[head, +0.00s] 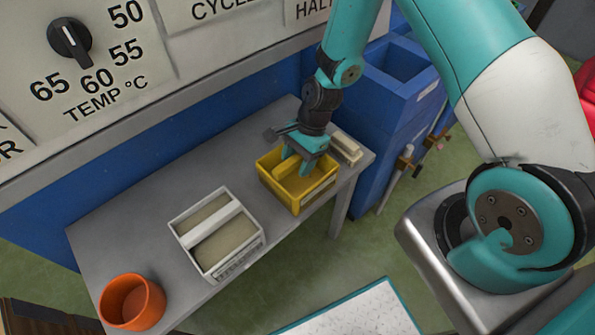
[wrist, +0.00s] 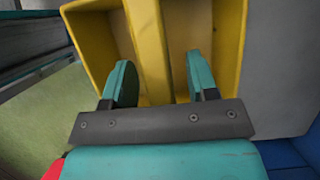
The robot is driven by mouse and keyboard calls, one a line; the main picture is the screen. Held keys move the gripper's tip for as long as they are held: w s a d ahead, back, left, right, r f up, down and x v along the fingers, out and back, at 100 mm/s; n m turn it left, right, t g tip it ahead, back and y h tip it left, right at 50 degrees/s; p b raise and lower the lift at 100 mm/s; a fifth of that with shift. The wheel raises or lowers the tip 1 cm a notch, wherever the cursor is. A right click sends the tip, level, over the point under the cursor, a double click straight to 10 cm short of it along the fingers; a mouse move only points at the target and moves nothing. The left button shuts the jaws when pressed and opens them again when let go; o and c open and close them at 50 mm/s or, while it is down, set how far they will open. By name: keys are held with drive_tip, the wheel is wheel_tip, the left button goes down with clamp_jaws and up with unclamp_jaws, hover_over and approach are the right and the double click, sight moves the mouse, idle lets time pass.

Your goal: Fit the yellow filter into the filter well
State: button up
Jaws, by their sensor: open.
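The yellow filter (head: 314,197) is an open box-like frame on the grey bench, near its right end. A yellow bar (wrist: 150,45) crosses its middle in the wrist view. My gripper (head: 298,170) points down into the filter. In the wrist view its two teal fingers (wrist: 160,75) are apart, one on each side of the bar, with gaps visible. I cannot make out the filter well for certain in either view.
A white-framed filter with beige panels (head: 203,258) and an orange pot (head: 132,302) stand on the grey bench (head: 130,225) to the left. A cream block (head: 346,147) lies close behind the yellow filter. Blue bins (head: 383,105) stand right. A control panel (head: 170,60) is behind.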

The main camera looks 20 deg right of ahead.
drive_tip(key=shift+f, duration=0.1)
clamp_jaws()
idle(0.5)
